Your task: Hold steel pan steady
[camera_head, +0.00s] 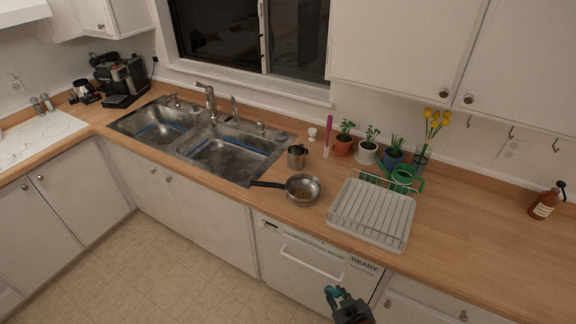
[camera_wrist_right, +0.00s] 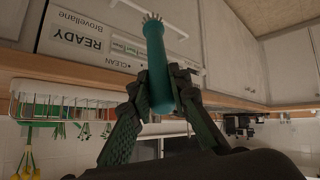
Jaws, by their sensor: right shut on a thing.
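The steel pan (camera_head: 303,189) sits upright on the wooden counter, right of the sink, with its dark handle pointing left over the sink's edge. No gripper touches it. My right gripper (camera_head: 340,296) is low in front of the dishwasher, below and apart from the pan. It is shut on a teal brush (camera_head: 331,291). In the right wrist view, the gripper's fingers (camera_wrist_right: 162,90) clamp the teal brush (camera_wrist_right: 157,62), whose pale bristles show at the top. The pan is not clear in that view. My left gripper is not in view.
A steel mug (camera_head: 297,157) stands just behind the pan. A white dish rack (camera_head: 372,212) is close to its right. The double sink (camera_head: 224,157) lies to its left. Potted plants (camera_head: 343,144) line the back. The counter right of the rack is mostly clear.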

